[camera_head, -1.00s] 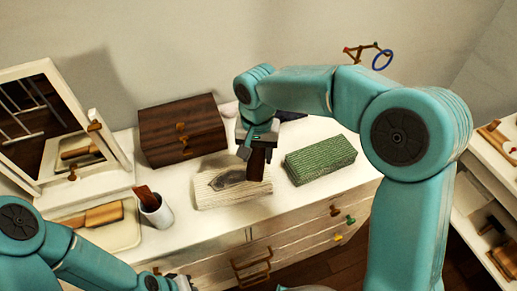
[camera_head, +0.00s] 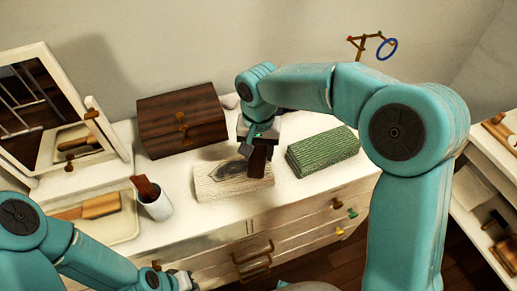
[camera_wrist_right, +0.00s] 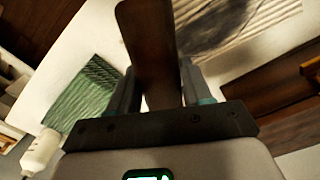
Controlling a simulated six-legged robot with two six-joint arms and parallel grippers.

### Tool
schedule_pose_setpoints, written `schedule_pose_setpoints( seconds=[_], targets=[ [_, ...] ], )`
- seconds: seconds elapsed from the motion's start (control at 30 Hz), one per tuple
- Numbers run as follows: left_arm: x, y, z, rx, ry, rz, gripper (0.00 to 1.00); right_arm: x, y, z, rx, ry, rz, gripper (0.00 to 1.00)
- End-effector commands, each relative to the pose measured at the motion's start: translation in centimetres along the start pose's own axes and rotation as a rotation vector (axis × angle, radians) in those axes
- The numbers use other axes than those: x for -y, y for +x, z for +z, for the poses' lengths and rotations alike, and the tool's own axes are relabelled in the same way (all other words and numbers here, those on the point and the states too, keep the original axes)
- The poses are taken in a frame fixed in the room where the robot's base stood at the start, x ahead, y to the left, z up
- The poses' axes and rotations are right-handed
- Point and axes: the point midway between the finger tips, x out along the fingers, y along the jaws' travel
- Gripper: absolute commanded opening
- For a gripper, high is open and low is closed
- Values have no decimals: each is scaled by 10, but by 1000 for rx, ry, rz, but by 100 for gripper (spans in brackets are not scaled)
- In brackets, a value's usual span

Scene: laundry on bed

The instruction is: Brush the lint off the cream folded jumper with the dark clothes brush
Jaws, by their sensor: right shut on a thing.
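The cream folded jumper (camera_head: 237,188) lies on the white dresser top, with a dark grey lint patch (camera_head: 228,170) on its upper face. It also shows in the right wrist view (camera_wrist_right: 285,32). My right gripper (camera_head: 260,147) is shut on the dark clothes brush (camera_head: 258,161), which also shows in the wrist view (camera_wrist_right: 150,45). The brush hangs over the jumper's right end, right of the patch; I cannot tell if it touches. My left gripper (camera_head: 183,281) is low at the front, partly cut off by the frame edge; its jaws are unclear.
A green folded garment (camera_head: 323,150) lies right of the jumper. A dark wooden box (camera_head: 182,122) stands behind. A white cup (camera_head: 158,207) with a brown item and a tray (camera_head: 122,229) with a wooden brush are at left, near a mirror (camera_head: 50,115).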

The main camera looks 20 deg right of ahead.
Motion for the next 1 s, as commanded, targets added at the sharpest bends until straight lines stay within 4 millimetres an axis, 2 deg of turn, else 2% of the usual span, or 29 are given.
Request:
schedule_pose_setpoints(
  seconds=[1.0],
  targets=[
    [5,14,0,0,0,0,0,0,19,0,0,0,0,25]
  ],
)
